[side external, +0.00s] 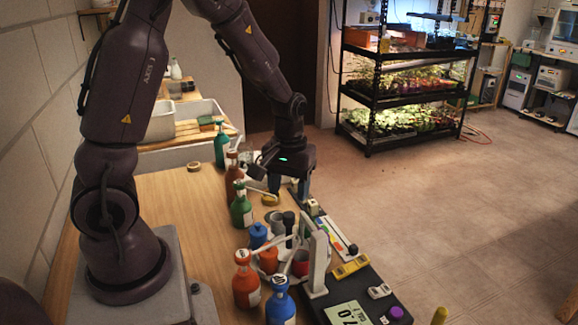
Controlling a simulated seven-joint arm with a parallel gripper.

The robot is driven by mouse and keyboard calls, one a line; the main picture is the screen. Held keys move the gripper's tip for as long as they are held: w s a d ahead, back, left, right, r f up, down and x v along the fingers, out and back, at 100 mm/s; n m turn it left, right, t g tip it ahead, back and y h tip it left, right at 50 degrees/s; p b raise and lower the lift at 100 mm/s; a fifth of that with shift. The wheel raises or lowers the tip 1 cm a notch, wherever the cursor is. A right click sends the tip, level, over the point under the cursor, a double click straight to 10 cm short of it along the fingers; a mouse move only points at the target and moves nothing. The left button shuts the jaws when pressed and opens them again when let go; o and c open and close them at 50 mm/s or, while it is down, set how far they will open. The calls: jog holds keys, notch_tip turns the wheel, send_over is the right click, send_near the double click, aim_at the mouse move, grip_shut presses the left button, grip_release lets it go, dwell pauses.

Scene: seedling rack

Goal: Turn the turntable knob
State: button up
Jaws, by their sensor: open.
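My gripper (288,188) hangs open, pointing down, over the back part of the wooden bench. Its fingers are partly lost against dark and cluttered things, and I see nothing held between them. A cluster of small coloured cups (269,260) stands in front of it, which may be on the turntable; a turntable plate is not clearly visible. I cannot tell whether this is the turntable knob.
A yellow block (351,267) lies on the panel. The wooden bench (190,215) is mostly clear left of the bottles.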

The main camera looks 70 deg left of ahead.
notch_tip(320, 180, up, 6)
jog(key=shift+f, duration=0.15)
dwell(0.3)
